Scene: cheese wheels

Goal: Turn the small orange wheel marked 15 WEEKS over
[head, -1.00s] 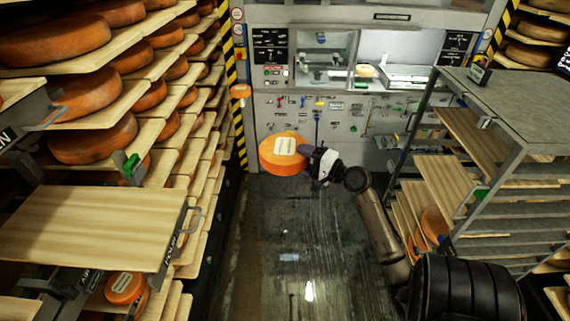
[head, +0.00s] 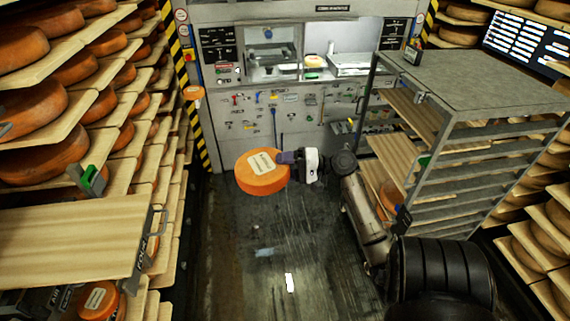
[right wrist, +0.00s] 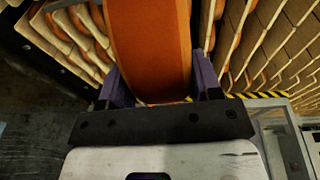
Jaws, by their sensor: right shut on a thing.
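A small orange cheese wheel (head: 262,184) with a pale label on its upper face hangs in the air over the aisle floor; the label's text is too small to read. My right gripper (head: 285,161) is shut on the wheel's right edge and holds it tilted, label side up. In the right wrist view the wheel's orange rim (right wrist: 150,50) stands between the two purple fingers (right wrist: 158,85). Another small orange wheel with a label (head: 98,299) sits at the lower left, below the pulled-out board. My left gripper is not in view.
An empty wooden board (head: 70,245) sticks out at the left, beside shelves of large wheels (head: 45,160). A grey metal rack (head: 480,85) with boards stands at the right. A tool wall (head: 270,120) closes the back.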

